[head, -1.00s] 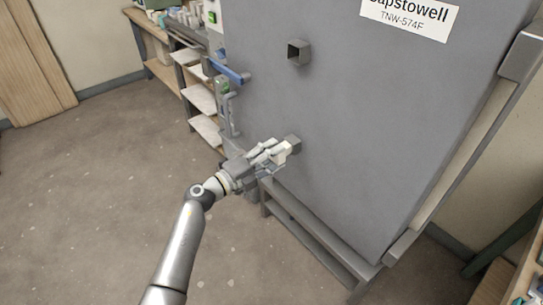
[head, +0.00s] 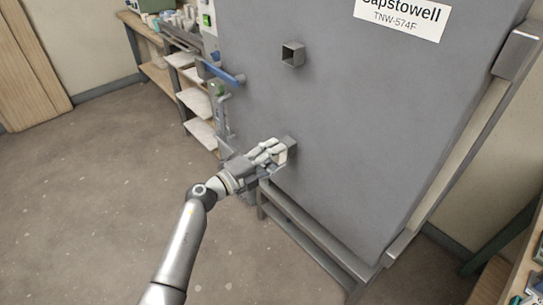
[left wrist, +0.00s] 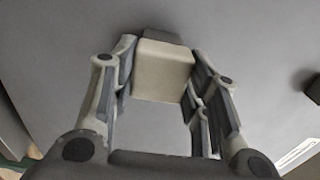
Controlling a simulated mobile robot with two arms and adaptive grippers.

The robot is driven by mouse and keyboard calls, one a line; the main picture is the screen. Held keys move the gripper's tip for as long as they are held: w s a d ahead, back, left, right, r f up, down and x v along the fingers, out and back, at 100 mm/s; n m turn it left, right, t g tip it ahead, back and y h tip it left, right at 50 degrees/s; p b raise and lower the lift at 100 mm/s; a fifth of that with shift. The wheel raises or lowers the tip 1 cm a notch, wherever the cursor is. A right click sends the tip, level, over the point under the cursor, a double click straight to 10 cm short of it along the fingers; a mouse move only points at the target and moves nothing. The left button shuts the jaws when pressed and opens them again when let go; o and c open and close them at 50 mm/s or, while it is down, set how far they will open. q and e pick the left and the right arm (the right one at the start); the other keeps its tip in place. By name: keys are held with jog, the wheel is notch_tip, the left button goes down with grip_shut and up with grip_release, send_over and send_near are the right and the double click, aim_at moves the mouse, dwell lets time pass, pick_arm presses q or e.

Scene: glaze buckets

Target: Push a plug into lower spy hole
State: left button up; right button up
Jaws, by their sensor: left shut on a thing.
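My left gripper (head: 275,155) is at the lower spy hole (head: 291,145), a short square grey tube on the kiln's grey front (head: 350,130). It is shut on a cream block-shaped plug (left wrist: 163,72), which sits between its fingers in the left wrist view. In that view the plug's far end meets the dark grey spy hole (left wrist: 162,35). How deep the plug sits in the hole is hidden. In the head view only a small pale edge of the plug (head: 283,156) shows past the fingers. My right gripper is not in view.
The upper spy hole (head: 293,55) is open and empty above. A blue handle (head: 224,73) and a latch stand at the kiln's left edge. Shelves (head: 197,102) with pale slabs are behind at left. The floor (head: 90,210) at left is clear.

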pick_arm(q)
jog(key=shift+w+d, duration=0.15)
jog(key=shift+d, duration=0.05)
jog(key=o, duration=1.1)
jog(key=shift+o, duration=0.3)
jog(key=shift+o, duration=1)
jog(key=shift+a, duration=0.1)
